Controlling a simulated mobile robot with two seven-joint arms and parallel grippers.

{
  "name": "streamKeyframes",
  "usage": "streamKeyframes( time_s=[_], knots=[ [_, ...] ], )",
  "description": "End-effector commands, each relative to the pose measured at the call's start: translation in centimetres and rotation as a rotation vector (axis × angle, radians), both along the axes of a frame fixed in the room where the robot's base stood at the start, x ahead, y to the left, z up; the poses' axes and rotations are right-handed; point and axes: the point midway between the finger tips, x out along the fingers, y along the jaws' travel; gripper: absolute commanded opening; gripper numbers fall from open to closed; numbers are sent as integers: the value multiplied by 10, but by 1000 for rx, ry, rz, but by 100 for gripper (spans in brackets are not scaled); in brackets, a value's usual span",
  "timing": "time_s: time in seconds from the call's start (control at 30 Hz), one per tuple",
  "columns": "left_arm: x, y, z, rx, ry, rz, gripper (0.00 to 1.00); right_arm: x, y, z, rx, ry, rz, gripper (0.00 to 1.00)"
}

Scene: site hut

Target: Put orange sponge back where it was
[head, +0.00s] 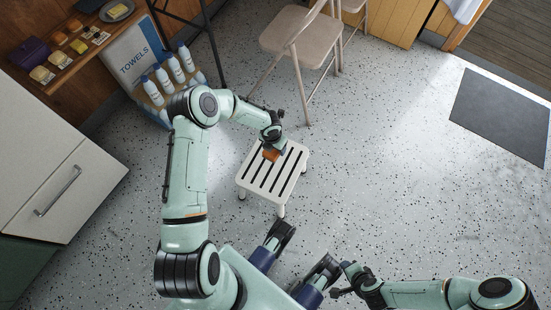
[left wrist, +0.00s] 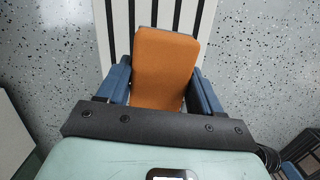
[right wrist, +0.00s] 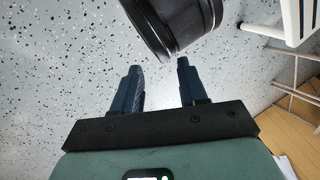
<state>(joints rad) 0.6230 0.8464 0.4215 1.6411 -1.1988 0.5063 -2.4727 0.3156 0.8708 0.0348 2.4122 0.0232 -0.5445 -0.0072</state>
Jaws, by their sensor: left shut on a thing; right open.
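The orange sponge (head: 270,153) is between the fingers of my left gripper (head: 271,145), over the white slatted stool (head: 256,187) in the head view. In the left wrist view the sponge (left wrist: 165,66) sits between both blue fingers of the left gripper (left wrist: 160,85), with the stool's slats (left wrist: 121,25) beyond it. I cannot tell whether the sponge touches the stool top. My right gripper (right wrist: 160,88) is open and empty in the right wrist view, with the floor beyond it.
A wooden shelf (head: 62,77) at upper left holds several small items. Below it stand white bottles (head: 175,68) and a towels box (head: 128,52). A folding chair (head: 300,40) stands behind the stool. A dark mat (head: 500,115) lies at right; the floor between is clear.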

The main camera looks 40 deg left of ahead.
Motion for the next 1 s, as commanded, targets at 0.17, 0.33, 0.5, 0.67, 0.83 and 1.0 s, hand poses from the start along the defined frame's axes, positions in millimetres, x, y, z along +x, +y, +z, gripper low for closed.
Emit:
streamKeyframes(
  time_s=[0.17,0.33,0.5,0.67,0.83,1.0],
  knots=[
    [-1,-1,-55,-3,4,1,32,22,-11,-18,-28,-55,-23,43],
    [0,0,-88,0,1,3,32,36,-18,-26,-46,-92,-38,43],
    [1,0,-101,1,-1,3,32,34,-20,-30,-49,-86,-41,43],
    [0,0,-116,-1,2,3,32,33,-22,-37,-52,-78,-44,43],
    [0,0,-142,-1,1,5,32,19,-25,-50,-52,-33,-45,43],
    [0,0,-143,0,-1,4,32,17,-25,-50,-51,-27,-45,43]
  ],
)
